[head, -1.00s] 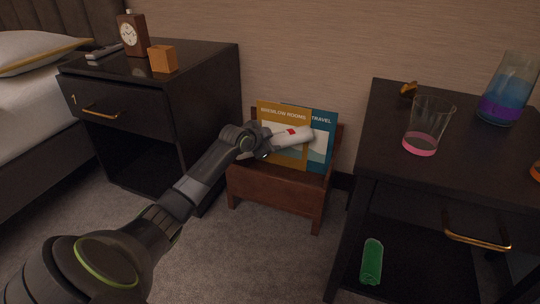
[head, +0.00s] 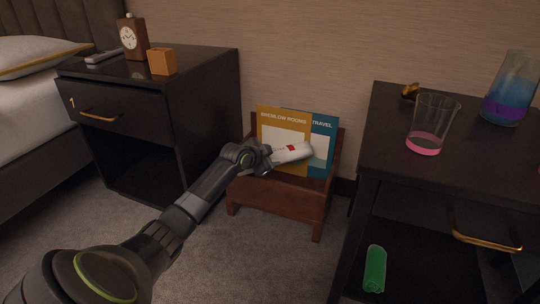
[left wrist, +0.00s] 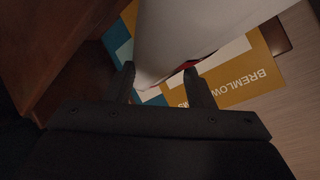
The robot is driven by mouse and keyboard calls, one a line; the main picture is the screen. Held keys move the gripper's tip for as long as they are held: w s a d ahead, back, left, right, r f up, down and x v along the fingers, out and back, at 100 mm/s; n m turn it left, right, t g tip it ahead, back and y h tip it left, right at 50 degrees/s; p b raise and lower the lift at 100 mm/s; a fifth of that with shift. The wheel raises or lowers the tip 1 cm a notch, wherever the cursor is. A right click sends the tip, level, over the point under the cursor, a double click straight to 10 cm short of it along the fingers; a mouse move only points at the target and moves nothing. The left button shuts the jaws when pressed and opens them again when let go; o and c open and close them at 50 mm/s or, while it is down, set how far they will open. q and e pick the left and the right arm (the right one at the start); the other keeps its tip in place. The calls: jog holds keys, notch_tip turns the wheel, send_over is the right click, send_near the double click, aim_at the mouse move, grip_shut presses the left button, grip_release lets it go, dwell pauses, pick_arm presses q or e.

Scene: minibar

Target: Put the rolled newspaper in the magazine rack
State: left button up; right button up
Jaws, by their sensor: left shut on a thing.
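The rolled newspaper (head: 292,153) is a white roll with a small red mark. My left gripper (head: 266,158) is shut on one end of it and holds it roughly level in front of the magazines, above the front of the brown wooden magazine rack (head: 280,198). In the left wrist view the white roll (left wrist: 190,35) lies between the two fingers (left wrist: 160,82) and fills the upper middle. The rack's wood (left wrist: 50,45) shows at upper left there. The inside of the rack is hidden behind its front panel. My right gripper is not in view.
A yellow magazine (head: 283,124) and a blue one (head: 322,128) stand in the rack. A dark nightstand (head: 205,110) is left of it.

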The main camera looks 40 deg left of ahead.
pick_arm(q)
jog(key=shift+f, duration=0.15)
jog(key=o, duration=1.1)
